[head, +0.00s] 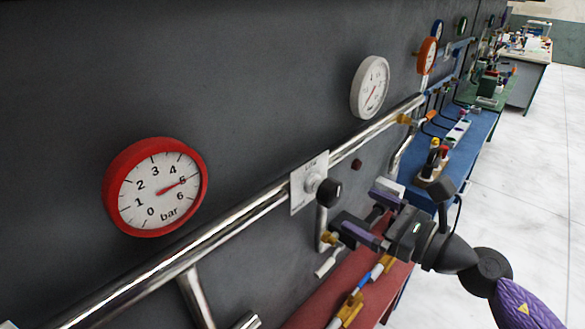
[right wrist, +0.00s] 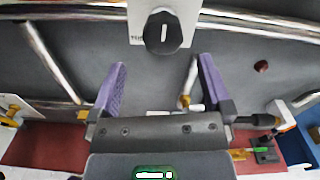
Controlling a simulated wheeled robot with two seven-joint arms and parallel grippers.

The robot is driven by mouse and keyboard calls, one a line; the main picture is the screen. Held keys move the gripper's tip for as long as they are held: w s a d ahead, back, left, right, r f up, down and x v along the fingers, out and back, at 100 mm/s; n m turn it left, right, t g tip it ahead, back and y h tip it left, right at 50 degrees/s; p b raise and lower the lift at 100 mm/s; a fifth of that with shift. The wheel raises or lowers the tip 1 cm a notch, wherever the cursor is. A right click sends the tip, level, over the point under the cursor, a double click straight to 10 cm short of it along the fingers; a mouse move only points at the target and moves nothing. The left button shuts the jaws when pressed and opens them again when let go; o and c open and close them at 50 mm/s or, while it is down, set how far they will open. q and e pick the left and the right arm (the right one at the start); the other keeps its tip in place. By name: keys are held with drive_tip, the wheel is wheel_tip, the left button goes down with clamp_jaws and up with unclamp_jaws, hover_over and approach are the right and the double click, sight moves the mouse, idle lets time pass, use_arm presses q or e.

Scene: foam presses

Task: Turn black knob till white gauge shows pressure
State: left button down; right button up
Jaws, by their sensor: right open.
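The black knob (head: 329,192) sits on a white plate (head: 305,172) on the pipe along the dark wall. In the right wrist view the knob (right wrist: 163,33) shows face-on with a white mark standing upright. The white gauge (head: 370,87) hangs to the upper right of the knob; its thin red needle points down-left, but its numbers are too small to read. My right gripper (head: 360,212) is open and empty, to the right of the knob and apart from it. In the right wrist view the knob lies beyond the gripper's (right wrist: 163,66) fingertips, between their lines. My left gripper is not in view.
A red gauge (head: 155,188) at the left reads about 5 bar. Steel pipes run along the wall. A small dark red button (head: 356,164) is right of the plate. Below are a red bench (head: 318,307) and a blue bench (head: 470,150) with tools. Floor at right is clear.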

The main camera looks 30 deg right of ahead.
sight(338, 197)
drive_tip(key=p+x, duration=0.3)
drive_tip(key=x, duration=0.4)
drive_tip(key=shift+w, duration=0.45)
drive_tip(key=shift+w+a+f, duration=0.15)
drive_tip(key=shift+w+a, duration=0.05)
drive_tip(key=shift+w, duration=0.35)
drive_tip(key=c, duration=1.2)
